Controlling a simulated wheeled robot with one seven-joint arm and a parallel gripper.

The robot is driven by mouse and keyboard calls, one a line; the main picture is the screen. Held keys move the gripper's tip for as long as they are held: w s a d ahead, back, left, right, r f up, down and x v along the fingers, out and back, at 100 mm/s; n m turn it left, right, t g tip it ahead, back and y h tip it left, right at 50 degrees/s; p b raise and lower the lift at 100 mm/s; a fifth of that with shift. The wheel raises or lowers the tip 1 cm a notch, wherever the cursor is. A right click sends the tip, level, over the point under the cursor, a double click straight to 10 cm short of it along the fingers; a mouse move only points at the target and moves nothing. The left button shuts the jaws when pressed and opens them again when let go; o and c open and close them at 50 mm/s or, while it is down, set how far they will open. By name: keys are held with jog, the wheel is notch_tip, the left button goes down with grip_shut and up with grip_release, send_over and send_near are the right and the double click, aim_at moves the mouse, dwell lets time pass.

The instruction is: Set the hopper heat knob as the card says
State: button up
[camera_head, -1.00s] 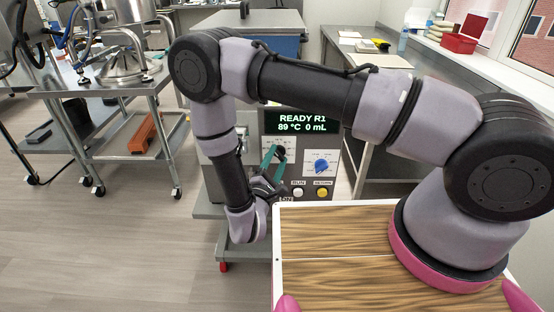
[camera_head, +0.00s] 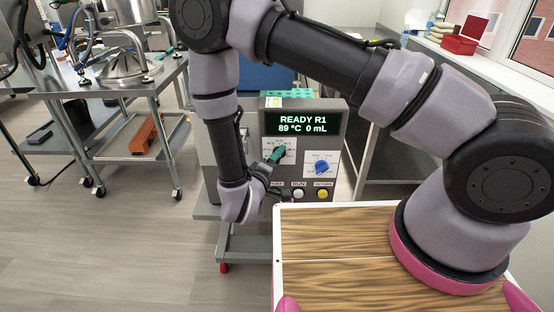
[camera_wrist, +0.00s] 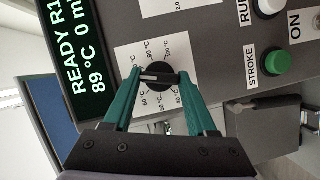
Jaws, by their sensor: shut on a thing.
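The hopper heat knob (camera_wrist: 157,76) is black with a light pointer line, on a white dial plate (camera_wrist: 128,58) marked in °C. In the wrist view the line runs roughly sideways; the value it marks is not clear. My gripper (camera_wrist: 159,77) has its two teal fingers on opposite sides of this knob, shut on it. In the head view my gripper (camera_head: 275,157) reaches the panel from the lower left and partly hides the knob. The display (camera_head: 303,124) reads READY R1, 89 °C, 0 mL. I cannot make out a readable card.
A blue knob (camera_head: 321,168) sits to the right on the panel. Below are a white RUN button (camera_head: 298,193) and a yellow button (camera_head: 322,193). A green STROKE button (camera_wrist: 277,62) shows in the wrist view. A steel table (camera_head: 115,85) stands left.

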jog(key=shift+m+g+y, duration=0.5)
jog(key=shift+m+y, duration=0.3)
jog(key=shift+m, duration=0.9)
jog(key=o, duration=1.4)
jog(key=shift+r, duration=0.1)
jog(key=shift+c, duration=0.2)
jog(key=v, duration=1)
jog(key=shift+s, duration=0.4)
